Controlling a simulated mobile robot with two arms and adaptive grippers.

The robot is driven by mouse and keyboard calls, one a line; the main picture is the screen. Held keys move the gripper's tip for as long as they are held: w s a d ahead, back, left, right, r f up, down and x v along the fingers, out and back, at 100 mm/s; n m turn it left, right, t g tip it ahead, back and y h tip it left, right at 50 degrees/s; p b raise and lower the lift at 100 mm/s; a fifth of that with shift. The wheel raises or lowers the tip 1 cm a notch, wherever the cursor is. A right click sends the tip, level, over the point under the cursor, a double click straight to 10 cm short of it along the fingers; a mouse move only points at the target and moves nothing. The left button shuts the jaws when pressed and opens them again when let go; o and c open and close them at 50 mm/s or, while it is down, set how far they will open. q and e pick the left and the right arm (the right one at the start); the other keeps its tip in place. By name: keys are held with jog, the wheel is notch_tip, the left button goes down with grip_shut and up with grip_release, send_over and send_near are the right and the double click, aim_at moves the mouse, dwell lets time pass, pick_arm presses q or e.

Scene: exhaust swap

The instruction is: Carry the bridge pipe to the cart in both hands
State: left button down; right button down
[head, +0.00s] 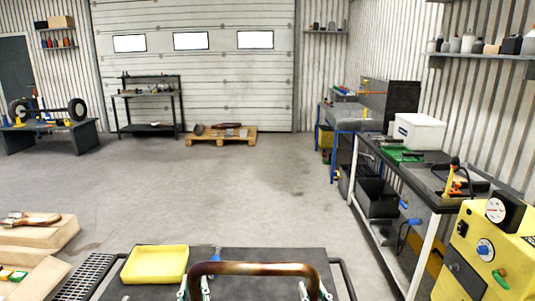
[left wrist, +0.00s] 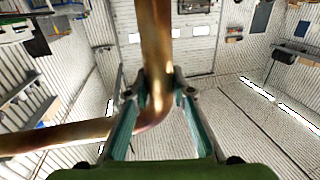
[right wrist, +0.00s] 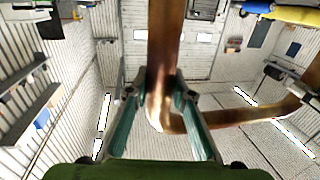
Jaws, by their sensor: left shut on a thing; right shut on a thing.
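The bridge pipe (head: 252,268) is a bronze, U-shaped tube at the bottom middle of the head view, its straight span running left to right and both ends bent downward. My left gripper (head: 194,288) is shut on its left leg; the pipe (left wrist: 156,60) passes between the fingers in the left wrist view. My right gripper (head: 314,291) is shut on its right leg; the pipe (right wrist: 164,60) also shows between the fingers in the right wrist view. The cart (head: 300,254) appears to be the dark flat top with side rails under and behind the pipe.
A yellow tray (head: 155,264) sits on the dark top, left of the pipe. Cardboard-coloured blocks (head: 35,235) lie at the left. A yellow machine (head: 485,250) and a long workbench (head: 420,175) line the right. A pallet (head: 222,136) stands by the door; the middle floor is clear.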

pick_arm(q)
jog(key=shift+f, duration=0.3)
pick_arm(e)
jog(key=shift+f, duration=0.25)
pick_arm(q)
jog(key=shift+f, duration=0.2)
pick_arm(e)
jog(key=shift+f, duration=0.15)
pick_arm(q)
jog(key=c, duration=1.7)
grip_release()
pick_arm(e)
jog(key=shift+f, duration=0.1)
pick_arm(q)
jog(key=shift+f, duration=0.15)
pick_arm(e)
jog(key=c, duration=1.7)
grip_release()
jog(key=shift+f, duration=0.15)
pick_arm(q)
jog(key=o, duration=0.5)
pick_arm(e)
jog(key=o, duration=0.5)
